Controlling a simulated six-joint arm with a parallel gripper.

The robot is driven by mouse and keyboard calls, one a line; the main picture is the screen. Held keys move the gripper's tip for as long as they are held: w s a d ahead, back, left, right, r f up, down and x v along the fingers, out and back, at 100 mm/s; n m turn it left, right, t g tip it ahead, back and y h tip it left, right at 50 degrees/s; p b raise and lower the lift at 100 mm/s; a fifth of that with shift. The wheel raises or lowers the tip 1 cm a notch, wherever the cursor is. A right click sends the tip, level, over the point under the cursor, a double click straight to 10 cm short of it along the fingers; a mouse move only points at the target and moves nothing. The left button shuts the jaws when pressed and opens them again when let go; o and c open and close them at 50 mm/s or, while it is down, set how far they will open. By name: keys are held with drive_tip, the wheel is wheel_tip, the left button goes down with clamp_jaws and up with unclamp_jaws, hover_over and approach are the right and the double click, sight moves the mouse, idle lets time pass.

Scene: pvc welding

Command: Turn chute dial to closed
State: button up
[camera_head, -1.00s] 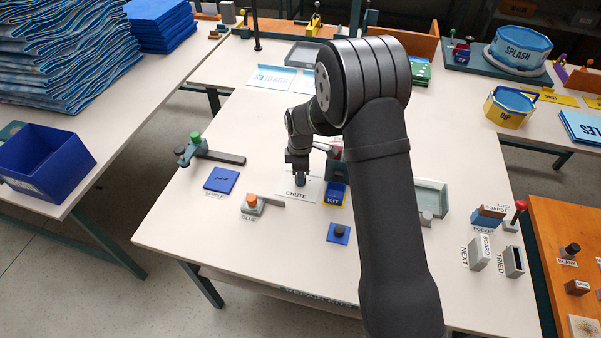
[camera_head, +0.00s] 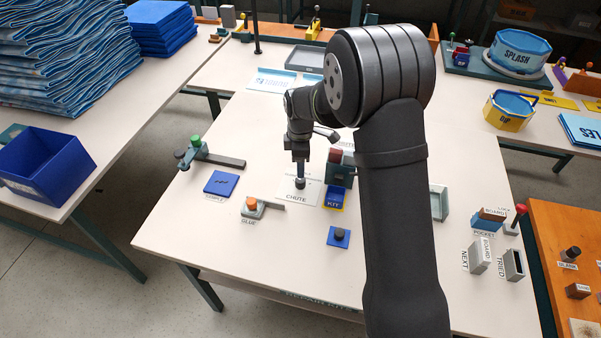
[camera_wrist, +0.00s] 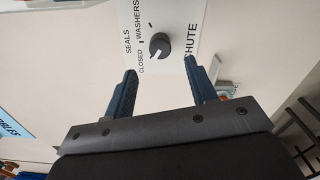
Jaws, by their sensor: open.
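The chute dial (camera_wrist: 160,46) is a dark round knob on a white plate (camera_wrist: 182,22) lettered CHUTE, with SEALS, WASHERS and CLOSED around it. A white mark on the knob points to the lower left in the wrist view, on the side of the CLOSED label (camera_wrist: 142,61). My gripper (camera_wrist: 161,67) is open and empty, its two blue fingers apart, with the knob beyond the gap between the tips. In the head view my gripper (camera_head: 300,168) is above the dial (camera_head: 300,184), and the fingers are too small to tell apart.
A blue and yellow KIT box (camera_head: 334,197) and a dark teal block (camera_head: 341,173) stand just right of the chute plate. The GLUE lever (camera_head: 252,205) is to the left front, and a blue pad with a black knob (camera_head: 339,236) in front. The table's left front is clear.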

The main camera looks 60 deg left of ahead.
sight(300, 180)
wheel_tip(300, 180, up, 11)
drive_tip(key=shift+f, duration=0.15)
idle(0.4)
wheel_tip(300, 180, down, 17)
drive_tip(key=shift+f, duration=0.15)
idle(0.4)
drive_tip(key=m, duration=0.4)
drive_tip(key=shift+m, duration=0.3)
drive_tip(key=m, duration=0.4)
drive_tip(key=shift+m, duration=0.3)
drive_tip(key=m, duration=0.4)
drive_tip(key=shift+m, duration=0.3)
drive_tip(key=m, duration=0.4)
drive_tip(key=shift+m, duration=0.4)
idle(1.4)
